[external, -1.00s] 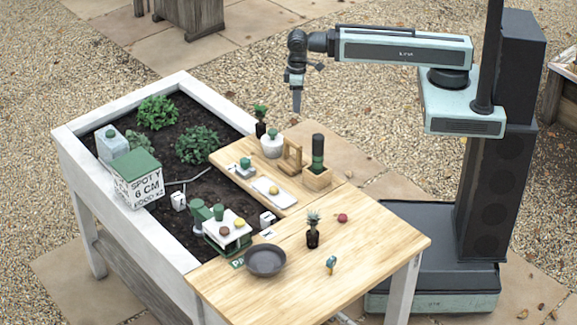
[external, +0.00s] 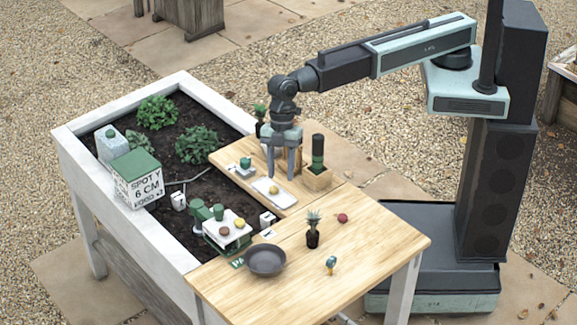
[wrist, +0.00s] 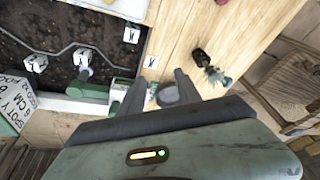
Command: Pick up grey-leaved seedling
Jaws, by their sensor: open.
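The grey-leaved seedling (external: 313,232) stands upright in a small dark pot on the wooden table top. In the wrist view the seedling (wrist: 208,66) shows right of my fingers, apart from them. My gripper (external: 281,177) is open and empty, pointing down. In the external view it appears up and left of the seedling, in front of the wooden board's items. Its two fingers also show in the wrist view (wrist: 160,84), with a gap between them. The gripper partly hides the pale pot and wooden stand behind it.
A dark bowl (external: 266,261), a red ball (external: 342,217) and a small teal item (external: 331,262) lie around the seedling. A green-leaved seedling (external: 261,113), a white tray (external: 285,196) and a wooden box with a dark bottle (external: 317,178) are on the board. The table's right part is clear.

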